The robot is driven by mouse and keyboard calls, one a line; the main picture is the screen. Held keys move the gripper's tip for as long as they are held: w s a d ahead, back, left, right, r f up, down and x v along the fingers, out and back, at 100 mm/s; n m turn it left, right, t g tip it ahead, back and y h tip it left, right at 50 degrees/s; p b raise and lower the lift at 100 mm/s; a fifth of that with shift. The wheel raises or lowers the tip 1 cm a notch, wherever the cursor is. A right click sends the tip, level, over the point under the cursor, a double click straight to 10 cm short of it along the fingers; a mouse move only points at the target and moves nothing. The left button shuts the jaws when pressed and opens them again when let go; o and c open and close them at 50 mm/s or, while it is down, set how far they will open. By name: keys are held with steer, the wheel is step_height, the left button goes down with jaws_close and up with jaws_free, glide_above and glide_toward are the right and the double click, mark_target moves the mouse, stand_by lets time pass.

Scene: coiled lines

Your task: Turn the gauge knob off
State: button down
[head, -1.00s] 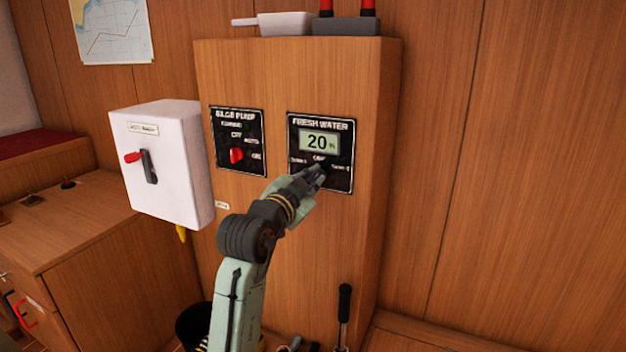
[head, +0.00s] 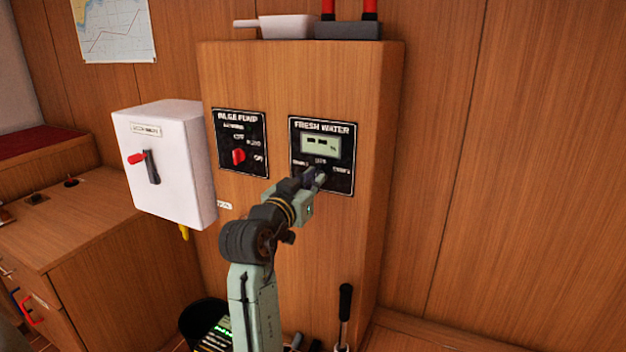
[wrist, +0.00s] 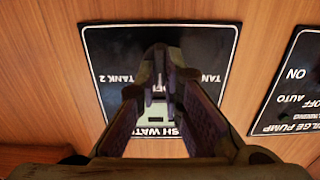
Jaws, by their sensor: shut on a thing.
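The fresh water gauge panel (head: 343,183) is a black plate on the wooden cabinet, with a small display (head: 321,145) that shows dashes. Labels for the tanks and OFF sit below the display. My gripper (head: 316,176) is at the lower middle of this panel and is shut on the gauge knob. In the wrist view the panel (wrist: 110,62) appears upside down, and my gripper's fingers (wrist: 160,75) reach to its middle. The knob itself is mostly hidden by the fingers, so its pointer cannot be read.
The bilge pump panel (head: 228,163) with a red knob (head: 239,156) is to the left. A white switch box (head: 185,165) with a red-tipped lever stands further left. A grey block (head: 347,30) with red posts and a white tray (head: 288,26) rest on top. The right wall is clear.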

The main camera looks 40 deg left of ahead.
steer(key=shift+f, duration=0.1)
stand_by(0.3)
steer(key=c, duration=1.7)
jaws_free()
steer(key=v, duration=1.2)
